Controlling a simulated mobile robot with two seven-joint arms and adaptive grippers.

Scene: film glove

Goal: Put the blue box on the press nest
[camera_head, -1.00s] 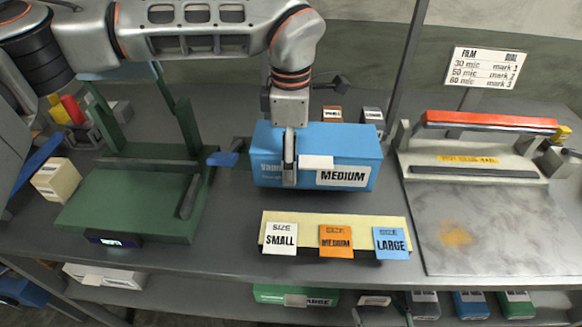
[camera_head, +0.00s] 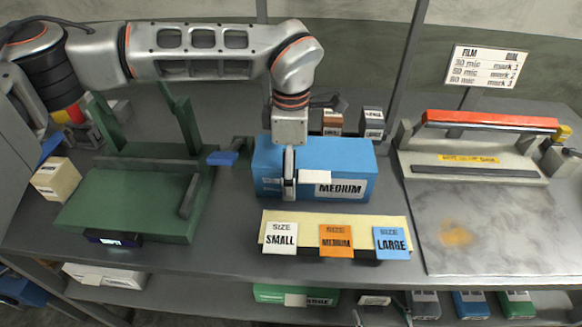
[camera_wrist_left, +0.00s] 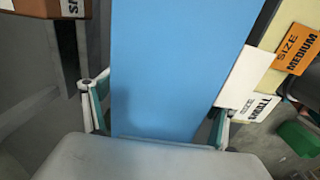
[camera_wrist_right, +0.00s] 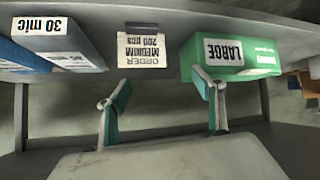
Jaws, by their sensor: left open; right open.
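The blue box (camera_head: 265,153) with a MEDIUM label is on the table, behind the size cards. My left gripper (camera_head: 290,172) is open from above around it, with one finger in front and the other hidden behind. In the left wrist view the blue box (camera_wrist_left: 165,60) fills the space between the fingers (camera_wrist_left: 157,112). A green machine (camera_head: 125,205) with a flat bed, seemingly the press nest, stands to the left with a bare top. My right gripper (camera_wrist_right: 165,108) is open and empty, facing the lower shelf; in the head view only its tips show at the bottom edge.
Small, medium and large size cards stand on a cream holder (camera_head: 300,217) in front. A sealer with a red bar (camera_head: 490,121) is at right. A cream box (camera_head: 56,180) stands left of the green machine. Small cartons (camera_head: 372,122) stand behind. A green LARGE box (camera_wrist_right: 225,57) is on the lower shelf.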

